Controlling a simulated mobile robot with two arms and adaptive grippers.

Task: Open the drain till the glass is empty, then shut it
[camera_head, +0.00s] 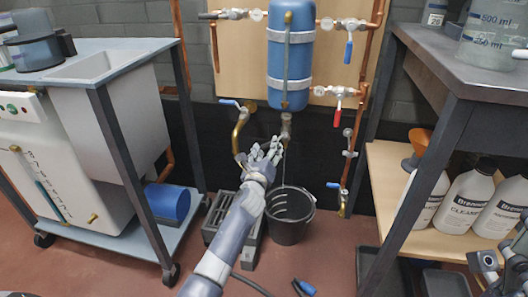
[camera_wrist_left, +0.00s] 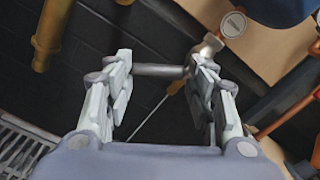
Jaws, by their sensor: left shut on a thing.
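My left gripper (camera_head: 268,150) is below the blue tank (camera_head: 290,60), at the drain valve (camera_head: 287,122). In the left wrist view its fingers (camera_wrist_left: 160,68) are shut on the drain's grey handle (camera_wrist_left: 155,70), which spans between them. A brass spout (camera_wrist_left: 177,87) shows beside the right finger. A thin pale stream runs from it (camera_wrist_left: 148,118). In the head view the stream falls into a dark bucket (camera_head: 290,226) on the floor. A marked level glass (camera_head: 47,196) shows on the white unit at left. My right gripper (camera_head: 503,268) is at the lower right edge, its jaws unclear.
A blue-lever valve (camera_head: 236,106) on a brass elbow is left of the drain. A red-lever valve (camera_head: 338,93) is to the right. A grey crate (camera_head: 238,250) stands beside the bucket. A shelf with white bottles (camera_head: 466,194) stands at right.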

